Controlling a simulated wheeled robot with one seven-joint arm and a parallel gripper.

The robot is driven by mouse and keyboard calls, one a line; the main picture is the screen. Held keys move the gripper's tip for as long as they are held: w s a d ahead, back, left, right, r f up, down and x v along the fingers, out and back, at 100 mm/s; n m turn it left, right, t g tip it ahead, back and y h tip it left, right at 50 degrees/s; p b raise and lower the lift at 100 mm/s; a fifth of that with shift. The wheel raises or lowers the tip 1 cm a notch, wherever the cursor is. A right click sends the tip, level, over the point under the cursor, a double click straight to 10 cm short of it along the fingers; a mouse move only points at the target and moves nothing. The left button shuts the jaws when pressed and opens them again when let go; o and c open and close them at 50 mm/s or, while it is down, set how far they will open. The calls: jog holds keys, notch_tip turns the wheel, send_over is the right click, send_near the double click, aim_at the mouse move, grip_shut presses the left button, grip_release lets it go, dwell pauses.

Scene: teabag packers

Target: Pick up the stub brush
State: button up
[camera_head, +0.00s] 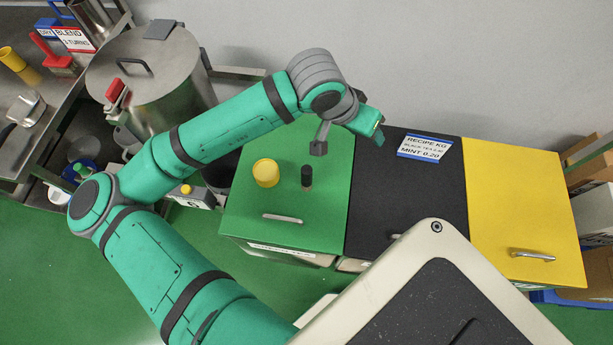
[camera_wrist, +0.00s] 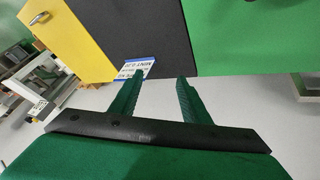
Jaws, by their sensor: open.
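A short dark cylinder (camera_head: 307,177) with a black upper part and a brownish lower end stands on the green lid (camera_head: 325,215) in the head view. It looks like the stub brush, but its bristles are too small to make out. My gripper (camera_head: 379,132) is above the back of the bins, to the right of the cylinder and behind it. In the wrist view my gripper (camera_wrist: 160,82) is open, with nothing between its two green fingers.
A yellow round tub (camera_head: 266,172) stands just left of the cylinder. A black lid (camera_head: 400,195) with a recipe label (camera_head: 425,148) and a yellow lid (camera_head: 520,215) lie to the right. A steel drum (camera_head: 150,75) and a cluttered bench are at the left.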

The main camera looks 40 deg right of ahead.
aim_at(307, 169)
jog(key=w+a+f+y, duration=0.1)
jog(key=a+y, duration=0.1)
jog(key=a, duration=0.2)
jog(key=w+a+f+t+y, duration=0.1)
jog(key=w+a+y, duration=0.1)
jog(key=a, duration=0.2)
jog(key=w+a+f+n+y, duration=0.1)
jog(key=a+y, duration=0.1)
jog(key=a, duration=0.3)
jog(key=shift+w+f, duration=0.25)
jog(key=shift+w, duration=0.05)
jog(key=shift+a+f, duration=0.15)
jog(key=shift+f, duration=0.25)
notch_tip(307, 169, down, 5)
jog(key=shift+r, duration=0.15)
jog(key=f, duration=0.2)
jog(key=d+f, duration=0.1)
jog(key=shift+w+f, duration=0.3)
jog(key=shift+f, duration=0.8)
jog(key=shift+c, duration=0.4)
grip_shut()
jog(key=shift+r, duration=0.1)
